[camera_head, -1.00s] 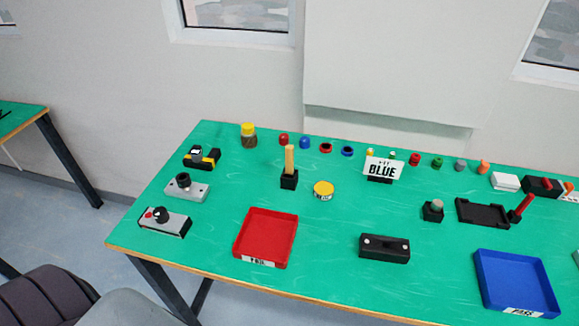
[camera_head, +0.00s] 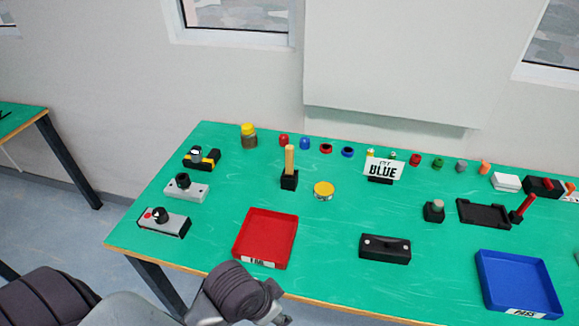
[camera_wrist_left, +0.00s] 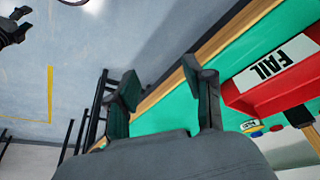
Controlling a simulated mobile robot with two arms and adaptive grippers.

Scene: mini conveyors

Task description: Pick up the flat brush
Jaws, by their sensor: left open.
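A pale wooden handle (camera_head: 289,158), which I take to be the flat brush, stands upright in a small black holder (camera_head: 289,181) behind the red tray. Its bristles are hidden in the holder. In the head view my left arm rises at the bottom, in front of the table's front edge; its gripper is mostly cut off. In the left wrist view my left gripper (camera_wrist_left: 158,80) has its two fingers apart with nothing between them. It is well short of the brush, near the table edge.
A red FAIL tray (camera_head: 265,238) lies near the front edge, between my left gripper and the brush. A yellow-lidded tin (camera_head: 323,190) and a BLUE sign (camera_head: 383,168) stand right of the brush. Control boxes (camera_head: 163,221) line the left. A blue PASS tray (camera_head: 516,283) is at right.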

